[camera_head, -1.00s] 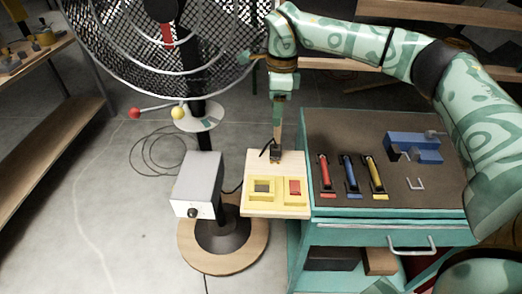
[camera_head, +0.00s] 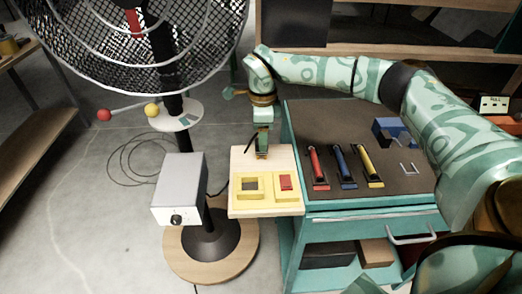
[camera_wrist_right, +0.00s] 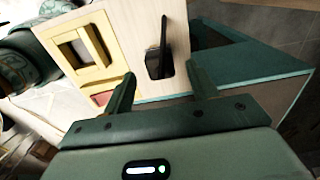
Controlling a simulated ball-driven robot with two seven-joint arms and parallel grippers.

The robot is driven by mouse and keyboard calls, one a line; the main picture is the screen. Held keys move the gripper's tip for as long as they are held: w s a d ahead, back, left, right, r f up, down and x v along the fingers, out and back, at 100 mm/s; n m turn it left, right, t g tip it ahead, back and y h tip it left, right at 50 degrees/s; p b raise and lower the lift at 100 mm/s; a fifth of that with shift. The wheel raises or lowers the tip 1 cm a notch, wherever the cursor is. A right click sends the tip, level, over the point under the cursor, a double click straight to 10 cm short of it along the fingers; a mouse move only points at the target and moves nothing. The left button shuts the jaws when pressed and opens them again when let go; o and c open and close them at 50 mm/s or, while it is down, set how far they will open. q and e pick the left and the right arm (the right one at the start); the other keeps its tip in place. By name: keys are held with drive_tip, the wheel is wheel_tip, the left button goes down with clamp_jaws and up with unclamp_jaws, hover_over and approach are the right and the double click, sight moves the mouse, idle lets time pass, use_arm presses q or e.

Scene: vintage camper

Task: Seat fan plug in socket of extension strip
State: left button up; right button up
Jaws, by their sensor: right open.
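A wooden board (camera_head: 284,160) carries a yellow frame with a dark square opening (camera_head: 250,188) and a yellow frame with a red insert (camera_head: 285,183). I cannot tell for certain which part is the extension strip's socket. A black plug-like piece with a short upright lead stands on the board; it shows clearly in the right wrist view (camera_wrist_right: 157,66). My right gripper (camera_head: 262,156) points down over the board's far part. In the wrist view its open fingers (camera_wrist_right: 163,88) are apart, with the black piece just beyond the gap. My left gripper is not in view.
The fan (camera_head: 150,45) stands at left, with a grey box (camera_head: 180,188) on its stand and a cable (camera_head: 140,158) on the floor. A teal cart (camera_head: 340,220) carries red, blue and yellow handled tools and a blue vise-like block (camera_head: 390,130). Wooden shelves border the scene.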

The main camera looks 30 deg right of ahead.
wheel_tip(320, 180, down, 4)
drive_tip(key=shift+w+r+b, duration=0.1)
drive_tip(key=shift+b, duration=0.35)
drive_tip(key=shift+r, duration=0.1)
drive_tip(key=c, duration=1.1)
drive_tip(key=shift+r, duration=0.1)
